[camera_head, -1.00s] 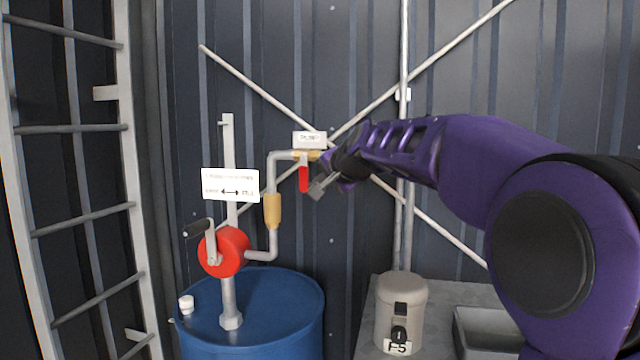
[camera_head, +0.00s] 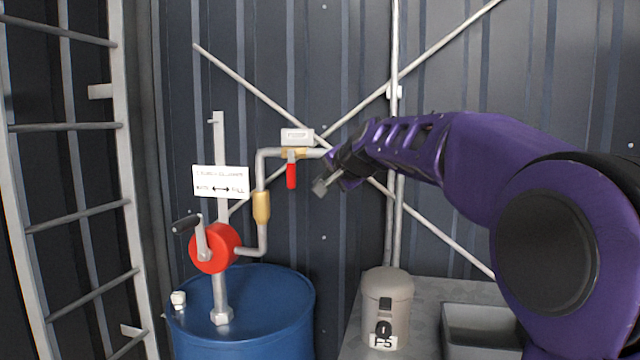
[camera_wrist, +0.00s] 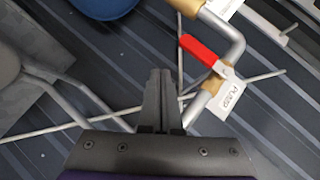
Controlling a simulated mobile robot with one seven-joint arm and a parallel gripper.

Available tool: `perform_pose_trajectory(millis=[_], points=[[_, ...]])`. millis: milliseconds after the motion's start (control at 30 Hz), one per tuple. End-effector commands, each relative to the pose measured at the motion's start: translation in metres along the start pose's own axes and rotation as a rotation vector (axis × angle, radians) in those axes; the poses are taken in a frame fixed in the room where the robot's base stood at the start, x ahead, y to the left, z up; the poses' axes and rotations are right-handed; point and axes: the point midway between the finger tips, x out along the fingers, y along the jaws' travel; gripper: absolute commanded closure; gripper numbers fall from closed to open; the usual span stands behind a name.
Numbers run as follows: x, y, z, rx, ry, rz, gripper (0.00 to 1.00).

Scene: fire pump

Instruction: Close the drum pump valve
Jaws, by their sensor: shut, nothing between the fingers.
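The drum pump valve has a red lever handle (camera_head: 291,176) that hangs straight down from a brass body on the grey pipe, under a small white label (camera_head: 297,137). In the wrist view the red handle (camera_wrist: 200,49) lies up and to the right of the fingers. My gripper (camera_head: 321,187) is shut and empty, just right of the handle and apart from it. Its fingers (camera_wrist: 160,75) are together in the wrist view. The red hand-crank pump (camera_head: 213,250) stands on the blue drum (camera_head: 275,290), lower left of the valve.
A ladder (camera_head: 130,180) stands at the left. A grey canister (camera_head: 387,300) and a grey bin (camera_head: 480,325) sit at the lower right. Diagonal bars (camera_head: 445,235) cross the corrugated wall.

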Motion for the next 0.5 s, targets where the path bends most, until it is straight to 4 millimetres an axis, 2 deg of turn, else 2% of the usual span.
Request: perform_pose_trajectory(millis=[300,500], points=[[-0.058,0.027,0.005,0.001,0.005,0.001,1.00],[-0.083,0.037,0.008,0.000,0.002,0.000,1.00]])
